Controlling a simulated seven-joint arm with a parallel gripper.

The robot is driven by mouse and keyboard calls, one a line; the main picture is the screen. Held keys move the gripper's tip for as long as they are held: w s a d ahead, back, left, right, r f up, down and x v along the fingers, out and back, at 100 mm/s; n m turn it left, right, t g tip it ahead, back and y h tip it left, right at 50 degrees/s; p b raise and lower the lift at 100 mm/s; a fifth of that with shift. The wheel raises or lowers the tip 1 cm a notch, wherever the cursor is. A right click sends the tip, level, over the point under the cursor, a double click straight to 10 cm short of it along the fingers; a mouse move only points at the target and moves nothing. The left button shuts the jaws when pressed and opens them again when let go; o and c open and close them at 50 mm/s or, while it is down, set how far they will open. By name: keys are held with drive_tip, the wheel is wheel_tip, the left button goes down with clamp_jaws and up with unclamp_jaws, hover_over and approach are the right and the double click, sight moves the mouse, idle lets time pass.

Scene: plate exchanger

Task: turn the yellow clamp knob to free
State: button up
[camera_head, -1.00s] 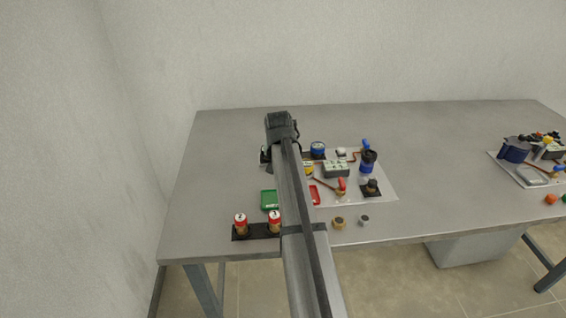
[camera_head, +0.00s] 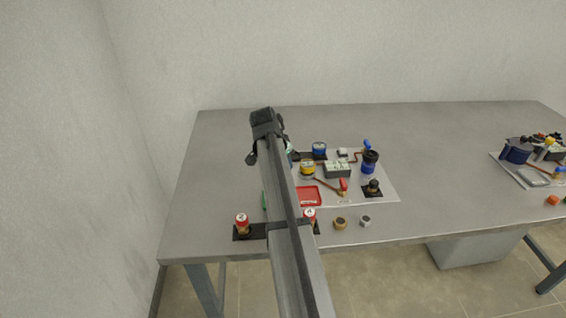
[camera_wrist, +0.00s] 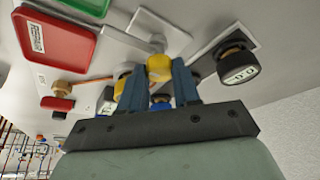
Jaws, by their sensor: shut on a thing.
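The yellow clamp knob (camera_wrist: 158,66) is in the wrist view, between the fingertips of my gripper (camera_wrist: 160,80). My gripper is shut on it, with one blue-grey finger on each side. A grey cylindrical part sits against the knob on its far side, over a pale plate (camera_wrist: 160,32). In the head view my arm hides the knob and the fingertips; only the dark wrist end shows, left of the fixture board (camera_head: 385,193).
A round yellow part (camera_head: 308,169) and a blue one (camera_head: 319,149) stand close by on the board. A black labelled dial (camera_wrist: 238,66) is right of my fingers. A red tray (camera_wrist: 62,30) and green tray (camera_wrist: 88,4) lie near. The table's back is clear.

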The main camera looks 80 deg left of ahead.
idle(0.3)
drive_tip(key=o, duration=1)
drive_tip(key=shift+o, duration=0.2)
drive_tip(key=v, duration=1.4)
drive_tip(key=shift+w+f, duration=0.1)
drive_tip(key=shift+w, duration=0.05)
